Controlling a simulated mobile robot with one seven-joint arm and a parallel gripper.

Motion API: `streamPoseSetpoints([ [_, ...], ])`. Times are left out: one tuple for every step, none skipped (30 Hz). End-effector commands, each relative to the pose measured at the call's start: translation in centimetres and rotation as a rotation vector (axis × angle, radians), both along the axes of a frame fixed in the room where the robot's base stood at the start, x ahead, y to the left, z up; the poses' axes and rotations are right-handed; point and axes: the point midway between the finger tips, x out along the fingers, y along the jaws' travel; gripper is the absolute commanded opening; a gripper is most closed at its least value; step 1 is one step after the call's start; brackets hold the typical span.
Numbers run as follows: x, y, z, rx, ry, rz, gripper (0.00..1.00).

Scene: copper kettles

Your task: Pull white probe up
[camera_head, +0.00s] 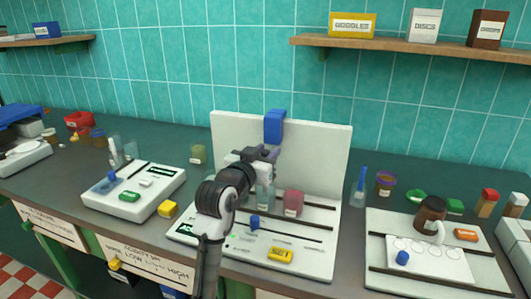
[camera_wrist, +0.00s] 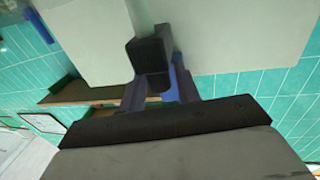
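A slim white upright piece (camera_head: 113,151), which looks like the white probe, stands at the back of the left bench device (camera_head: 140,207), beside clear glassware; its lower end is hard to make out. My gripper (camera_head: 264,153) is far to its right, raised in front of the white back panel of the middle station. It is just below a blue block (camera_head: 274,124) on that panel; whether they touch is unclear. In the wrist view my gripper (camera_wrist: 152,68) shows dark finger ends close together, with a blue strip (camera_wrist: 175,80) beside them. The finger gap is not clear.
The middle station's white panel (camera_head: 325,145) stands close behind my gripper. A clear beaker (camera_head: 265,196) and pink jar (camera_head: 293,203) stand below.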

Motion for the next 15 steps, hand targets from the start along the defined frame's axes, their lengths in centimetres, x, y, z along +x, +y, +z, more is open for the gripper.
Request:
streamPoseSetpoints([
  [-0.01,0.0,0.01,0.0,0.0,0.0,0.26],
  [-0.02,0.01,0.01,0.0,0.0,0.0,0.22],
  [-0.02,0.01,0.01,0.0,0.0,0.0,0.17],
  [-0.02,0.01,0.01,0.0,0.0,0.0,0.13],
  [-0.02,0.01,0.01,0.0,0.0,0.0,0.09],
  [-0.03,0.01,0.01,0.0,0.0,0.0,0.04],
  [-0.03,0.01,0.01,0.0,0.0,0.0,0.0],
  [-0.03,0.01,0.02,0.0,0.0,0.0,0.0],
  [-0.02,0.02,0.01,0.0,0.0,0.0,0.0],
  [-0.02,0.02,0.01,0.0,0.0,0.0,0.0],
  [-0.02,0.02,0.02,0.0,0.0,0.0,0.0],
  [-0.02,0.02,0.02,0.0,0.0,0.0,0.0],
  [-0.03,0.03,0.06,0.0,0.0,0.0,0.0],
  [-0.03,0.01,0.15,0.0,0.0,0.0,0.0],
  [-0.03,0.0,0.4,0.0,-0.001,0.0,0.0],
])
